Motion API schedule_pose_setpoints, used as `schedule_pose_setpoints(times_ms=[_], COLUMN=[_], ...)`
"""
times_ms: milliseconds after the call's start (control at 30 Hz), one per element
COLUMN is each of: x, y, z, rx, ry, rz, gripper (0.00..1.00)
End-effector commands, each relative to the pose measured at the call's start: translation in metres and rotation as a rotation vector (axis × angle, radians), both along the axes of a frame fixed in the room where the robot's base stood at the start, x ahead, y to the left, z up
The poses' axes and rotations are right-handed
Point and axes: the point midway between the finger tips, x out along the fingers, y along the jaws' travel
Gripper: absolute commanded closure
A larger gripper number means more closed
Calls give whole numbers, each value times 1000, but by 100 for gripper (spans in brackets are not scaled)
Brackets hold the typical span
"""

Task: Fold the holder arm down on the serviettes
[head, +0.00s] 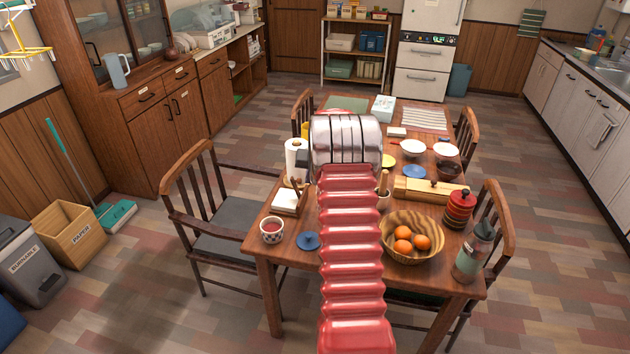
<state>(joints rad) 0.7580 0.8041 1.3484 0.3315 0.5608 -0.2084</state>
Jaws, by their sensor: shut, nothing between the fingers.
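The serviette holder (276,211) stands on the left side of the dining table, with white serviettes (287,198) on it. A thin dark holder arm (296,184) seems to stand up and tilted at its back right corner, above the serviettes; its exact angle is too small to tell. My red arm reaches over the middle of the table to the right of the holder, ending in a silver part. My gripper's fingers are not visible, hidden behind my own arm.
On the table (262,240), a paper towel roll (296,160) stands behind the holder, with a cup (271,230) and blue lid (308,241) in front. An orange bowl (394,222), red stacked jar (459,208) and bottle (474,252) stand right of my arm. Chairs (205,215) surround it.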

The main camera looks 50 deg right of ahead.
Motion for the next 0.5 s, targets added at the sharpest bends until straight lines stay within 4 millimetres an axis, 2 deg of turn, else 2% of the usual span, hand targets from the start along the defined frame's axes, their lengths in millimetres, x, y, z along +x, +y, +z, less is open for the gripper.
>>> schedule_pose_setpoints(times_ms=[167,500], x=[11,12], y=[9,10], z=[2,4], rx=[1,0], ry=[0,-1], rz=[11,13], gripper=[100,100])
